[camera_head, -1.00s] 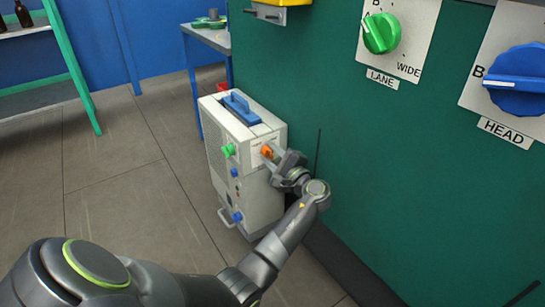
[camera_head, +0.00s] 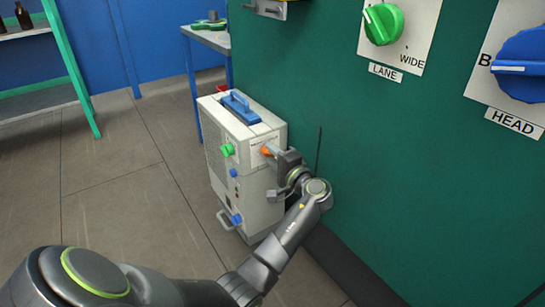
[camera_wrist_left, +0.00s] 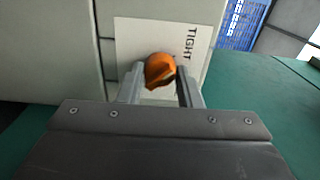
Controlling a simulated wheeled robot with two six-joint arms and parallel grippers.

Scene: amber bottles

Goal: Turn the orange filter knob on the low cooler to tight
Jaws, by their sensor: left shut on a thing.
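The low cooler (camera_head: 242,200) is a pale box on the floor against the green machine. Its orange filter knob (camera_head: 267,151) is on the upper right of its front. My left gripper (camera_head: 274,151) is at the knob. In the left wrist view the orange knob (camera_wrist_left: 160,71) sits between the two fingers of my left gripper (camera_wrist_left: 160,84), which is shut on it. The label plate (camera_wrist_left: 203,38) behind it reads TIGHT at the right side; its other markings are hidden. My right gripper is not in view.
A green knob (camera_head: 228,150) and blue knobs (camera_head: 237,218) are on the cooler, with a blue handle (camera_head: 240,104) on top. The green machine wall (camera_head: 390,170) stands close to the right of my arm. The floor (camera_head: 110,190) to the left is clear.

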